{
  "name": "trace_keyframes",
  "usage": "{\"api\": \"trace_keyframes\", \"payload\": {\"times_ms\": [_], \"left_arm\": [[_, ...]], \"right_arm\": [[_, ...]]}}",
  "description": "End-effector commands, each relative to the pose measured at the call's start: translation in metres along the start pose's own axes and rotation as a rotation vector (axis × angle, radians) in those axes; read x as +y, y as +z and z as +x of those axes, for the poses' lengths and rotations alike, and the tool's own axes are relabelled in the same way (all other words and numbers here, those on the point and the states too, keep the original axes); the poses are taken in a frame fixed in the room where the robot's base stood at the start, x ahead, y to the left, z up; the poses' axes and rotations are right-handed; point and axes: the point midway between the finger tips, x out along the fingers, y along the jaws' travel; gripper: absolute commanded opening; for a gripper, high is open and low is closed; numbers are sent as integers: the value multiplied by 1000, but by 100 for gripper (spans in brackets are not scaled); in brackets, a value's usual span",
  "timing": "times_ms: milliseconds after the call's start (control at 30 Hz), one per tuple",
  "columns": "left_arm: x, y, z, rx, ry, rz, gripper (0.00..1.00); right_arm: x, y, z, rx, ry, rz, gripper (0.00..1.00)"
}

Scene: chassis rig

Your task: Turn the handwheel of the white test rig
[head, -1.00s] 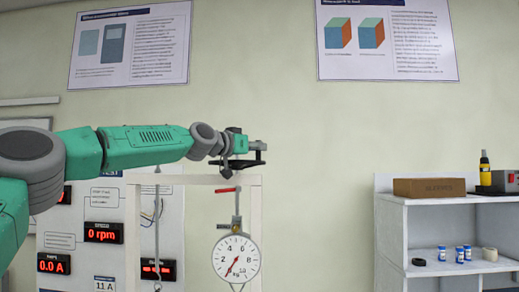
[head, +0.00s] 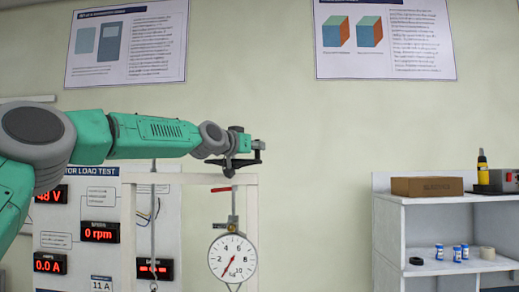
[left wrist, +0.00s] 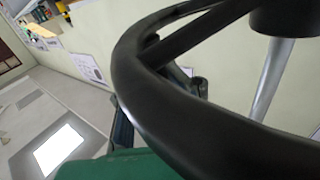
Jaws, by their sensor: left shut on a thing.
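The white test rig (head: 250,200) stands left of centre in the head view. Its black handwheel (head: 232,163) shows nearly edge-on as a thin dark shape at the top of the rig's frame. In the left wrist view the black rim, a spoke and the hub of the handwheel (left wrist: 135,75) fill much of the picture, with a pale shaft below the hub. My left gripper (head: 256,150) is at the wheel, shut on its rim; the fingertips are small in the head view and partly hidden by the rim in the wrist view. My right gripper is out of view.
A round dial gauge (head: 232,258) hangs in the frame below a red lever (head: 221,189). A panel with red displays (head: 100,232) stands behind; one reads 0 rpm. A white shelf (head: 400,230) with a brown box (head: 427,187) stands at the right. Open wall lies between.

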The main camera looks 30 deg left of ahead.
Motion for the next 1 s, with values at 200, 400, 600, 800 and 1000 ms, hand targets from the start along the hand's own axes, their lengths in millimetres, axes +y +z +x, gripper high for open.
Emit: {"api": "trace_keyframes", "payload": {"times_ms": [200, 400, 600, 800, 1000], "left_arm": [[-1, 1, 0, -1, -1, -1, 36], [0, 1, 0, -1, 0, 0, 36], [0, -1, -14, 0, 0, 2, 36], [-2, 0, -45, 1, 0, -1, 36], [-5, 2, -67, -1, -1, -3, 36]], "right_arm": [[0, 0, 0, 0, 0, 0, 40], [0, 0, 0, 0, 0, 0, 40], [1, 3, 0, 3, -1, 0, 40], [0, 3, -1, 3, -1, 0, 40], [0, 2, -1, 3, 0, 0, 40]]}}
